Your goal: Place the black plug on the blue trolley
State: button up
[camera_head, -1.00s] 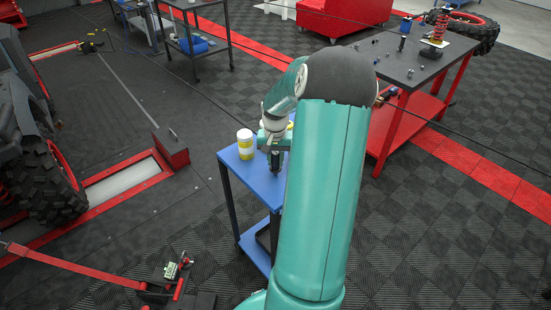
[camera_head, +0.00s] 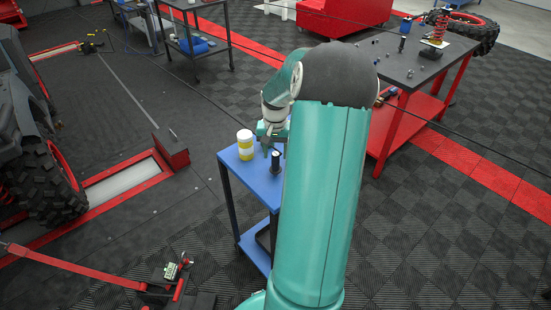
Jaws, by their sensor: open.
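The blue trolley (camera_head: 238,170) stands in the middle of the head view, partly hidden behind my arm. The black plug (camera_head: 275,163) stands upright on its top, near the right side of the visible part. My gripper (camera_head: 271,150) is open and empty just above the plug, with its fingers pointing down. Whether a fingertip touches the plug is too small to tell.
A yellow and white jar (camera_head: 245,145) stands on the trolley, left of the plug. A red and black workbench (camera_head: 430,72) with small parts is at the right. A vehicle wheel (camera_head: 45,180) is at the left. Floor in front of the trolley is clear.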

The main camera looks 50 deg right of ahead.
notch_tip(320, 180, up, 8)
jog(key=shift+r, duration=0.25)
jog(key=w+a+r+n+t+h, duration=0.1)
jog(key=a+r+n, duration=0.3)
jog(key=a, duration=0.8)
jog(key=w+a+r+n+t+h, duration=0.1)
jog(key=w+a+r+n, duration=0.1)
jog(key=a+r, duration=0.65)
jog(key=s+a+n+t, duration=0.1)
jog(key=s+a+n, duration=0.1)
jog(key=a, duration=0.5)
jog(key=s+a+f+n+t+y, duration=0.1)
jog(key=s+a, duration=0.4)
jog(key=a, duration=0.2)
jog(key=s+a+n+t+y, duration=0.1)
jog(key=s+a+n, duration=0.1)
jog(key=a, duration=0.5)
jog(key=shift+s+f+n+t, duration=0.25)
jog(key=shift+s+n+t, duration=0.05)
jog(key=shift+s, duration=0.5)
